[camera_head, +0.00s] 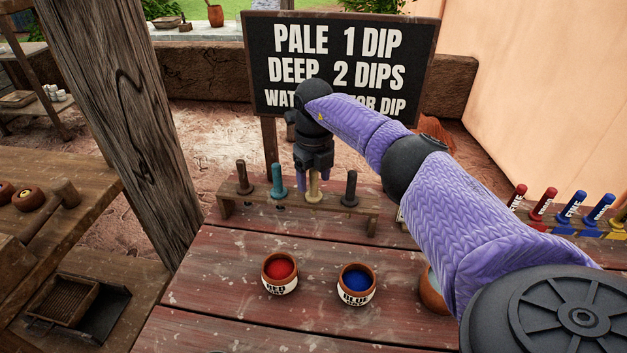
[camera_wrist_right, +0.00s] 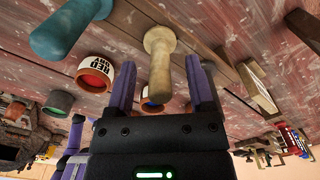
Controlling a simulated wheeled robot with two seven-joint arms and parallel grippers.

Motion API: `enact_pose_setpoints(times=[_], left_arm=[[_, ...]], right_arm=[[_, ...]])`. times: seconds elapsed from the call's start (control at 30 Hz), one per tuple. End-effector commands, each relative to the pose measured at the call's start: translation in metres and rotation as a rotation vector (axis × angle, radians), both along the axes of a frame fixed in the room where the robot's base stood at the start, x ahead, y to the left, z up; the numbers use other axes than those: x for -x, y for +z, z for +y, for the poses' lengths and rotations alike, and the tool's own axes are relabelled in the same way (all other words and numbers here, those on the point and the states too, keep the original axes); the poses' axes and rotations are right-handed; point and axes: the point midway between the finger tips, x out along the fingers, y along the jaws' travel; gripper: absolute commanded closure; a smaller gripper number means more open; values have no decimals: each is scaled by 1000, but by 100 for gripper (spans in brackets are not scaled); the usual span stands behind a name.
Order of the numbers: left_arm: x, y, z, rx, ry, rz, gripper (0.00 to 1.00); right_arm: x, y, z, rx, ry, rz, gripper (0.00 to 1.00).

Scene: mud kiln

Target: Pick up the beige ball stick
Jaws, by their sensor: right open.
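The beige ball stick (camera_head: 314,186) stands upright in a wooden rack (camera_head: 355,222) on the table. My right gripper (camera_head: 314,178) points down over it, with its fingers on either side of its upper part. In the right wrist view the beige stick (camera_wrist_right: 160,75) lies between the two open purple fingers of my right gripper (camera_wrist_right: 163,85), with gaps showing beside it. A teal stick (camera_head: 277,180) and a brown stick (camera_head: 243,178) stand to its left, and a dark grey stick (camera_head: 350,188) to its right. My left gripper is not in view.
A red dye pot (camera_head: 280,285) and a blue dye pot (camera_head: 356,298) stand in front of the rack. A sign board (camera_head: 270,85) rises behind it. Several colored labelled sticks (camera_head: 570,207) stand at the right. A wooden post (camera_head: 125,130) is at the left.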

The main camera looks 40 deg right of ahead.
Motion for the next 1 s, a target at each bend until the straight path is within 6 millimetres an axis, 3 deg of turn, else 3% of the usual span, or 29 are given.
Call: enact_pose_setpoints(times=[0.03, 0.07, 0.33, 0.67, 0.77, 1.0], left_arm=[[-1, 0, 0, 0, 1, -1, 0], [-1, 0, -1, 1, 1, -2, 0], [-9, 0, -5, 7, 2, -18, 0], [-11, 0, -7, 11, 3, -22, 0], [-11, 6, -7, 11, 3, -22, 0], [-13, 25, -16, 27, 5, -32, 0]], right_arm=[[0, 0, 0, 0, 0, 0, 36], [0, 0, 0, 0, 0, 0, 42], [0, 1, 0, 0, 0, 0, 100], [0, 2, 0, 0, 0, -1, 100], [-1, 19, 0, 1, 0, -5, 100], [0, 82, 0, 1, 0, -5, 100]])
